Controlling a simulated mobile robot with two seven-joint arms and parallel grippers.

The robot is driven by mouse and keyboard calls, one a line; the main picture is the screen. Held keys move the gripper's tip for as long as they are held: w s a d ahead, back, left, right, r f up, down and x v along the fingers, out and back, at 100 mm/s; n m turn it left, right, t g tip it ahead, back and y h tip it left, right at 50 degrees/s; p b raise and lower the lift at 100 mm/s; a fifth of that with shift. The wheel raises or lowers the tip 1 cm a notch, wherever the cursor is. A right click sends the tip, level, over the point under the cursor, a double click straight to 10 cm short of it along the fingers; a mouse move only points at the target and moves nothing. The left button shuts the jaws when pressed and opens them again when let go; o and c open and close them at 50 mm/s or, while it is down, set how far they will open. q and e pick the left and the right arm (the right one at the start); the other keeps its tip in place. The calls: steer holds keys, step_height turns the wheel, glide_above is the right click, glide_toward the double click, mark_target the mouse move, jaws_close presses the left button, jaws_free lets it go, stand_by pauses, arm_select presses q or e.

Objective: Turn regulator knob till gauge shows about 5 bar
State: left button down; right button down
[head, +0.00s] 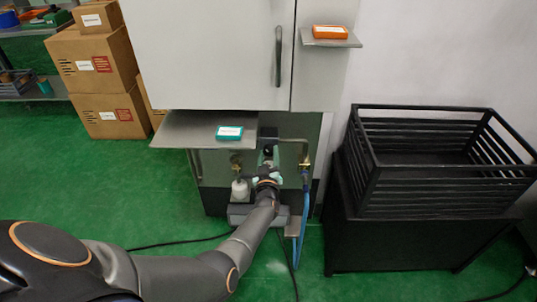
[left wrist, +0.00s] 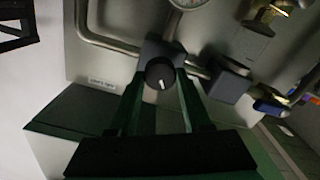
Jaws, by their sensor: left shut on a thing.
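The regulator knob (left wrist: 158,76) is round and black with a white pointer mark, on a dark block in front of a grey panel. My left gripper (left wrist: 160,84) is shut on the knob, one finger on either side of it. The gauge (left wrist: 188,3) has a white dial cut off by the top edge of the left wrist view, so I cannot read its pressure. In the head view my left gripper (head: 267,174) reaches under the cabinet and covers the knob. My right gripper is in neither view.
A grey cabinet (head: 210,55) overhangs the work spot. A metal shelf (head: 180,133) with a teal box (head: 229,132) juts out to the left. A blue hose (head: 302,225) hangs to the right. A black crate (head: 440,190) stands farther right. Cartons (head: 95,65) stand at the back left.

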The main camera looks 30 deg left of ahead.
arm_select(q)
steer(key=shift+m, duration=1.2)
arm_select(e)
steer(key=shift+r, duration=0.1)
arm_select(q)
steer(key=shift+c, duration=1.7)
jaws_free()
steer(key=shift+s, duration=0.1)
